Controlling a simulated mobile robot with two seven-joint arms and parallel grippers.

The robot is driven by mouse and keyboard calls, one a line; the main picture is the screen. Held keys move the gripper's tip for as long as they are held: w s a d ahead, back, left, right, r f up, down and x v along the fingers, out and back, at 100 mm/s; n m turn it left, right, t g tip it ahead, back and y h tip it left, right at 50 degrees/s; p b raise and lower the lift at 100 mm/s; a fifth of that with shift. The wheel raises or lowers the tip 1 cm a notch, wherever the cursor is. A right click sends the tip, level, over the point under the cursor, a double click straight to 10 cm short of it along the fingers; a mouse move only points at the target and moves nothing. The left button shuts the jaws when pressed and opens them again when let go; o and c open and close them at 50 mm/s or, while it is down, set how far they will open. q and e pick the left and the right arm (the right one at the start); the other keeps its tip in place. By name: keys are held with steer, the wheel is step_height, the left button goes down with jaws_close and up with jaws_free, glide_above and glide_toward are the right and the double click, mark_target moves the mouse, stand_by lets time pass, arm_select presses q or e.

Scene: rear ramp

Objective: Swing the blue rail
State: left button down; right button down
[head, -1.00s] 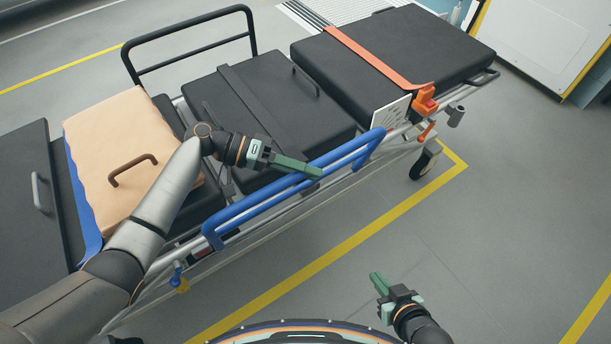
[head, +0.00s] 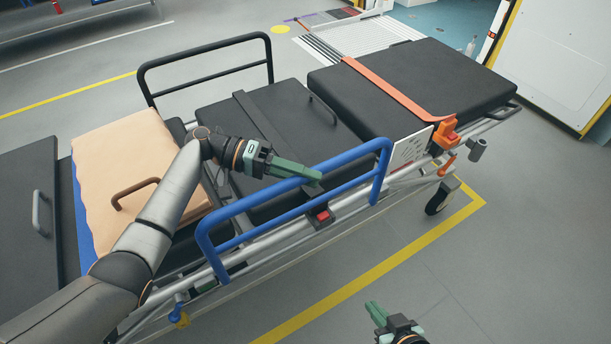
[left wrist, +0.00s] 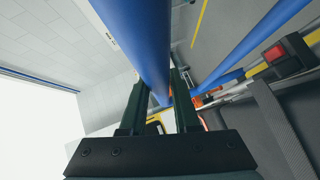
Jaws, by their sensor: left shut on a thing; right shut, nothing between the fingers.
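The blue rail (head: 240,205) stands raised along the near side of the stretcher, its top bar well above the silver side frame (head: 285,243). My left gripper (head: 312,175) reaches across the stretcher to the middle of the top bar and is shut on it. In the left wrist view, the blue bar (left wrist: 145,40) runs between the two fingers (left wrist: 160,105). My right gripper (head: 375,312) is shut and empty, low over the floor.
Black cushions (head: 410,85) top the stretcher, with an orange strap (head: 385,90) and a beige pad (head: 125,160). A black rail (head: 205,50) stands on the far side. A white panel (head: 410,147) hangs near the orange buckle (head: 445,133).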

arm_select(q)
steer(key=shift+w+r, duration=0.1)
steer(key=shift+w, duration=0.05)
steer(key=c, duration=0.7)
jaws_free()
steer(key=shift+o, duration=0.2)
steer(key=b+v, duration=0.1)
steer(key=v, duration=1.1)
steer(key=shift+a, duration=0.25)
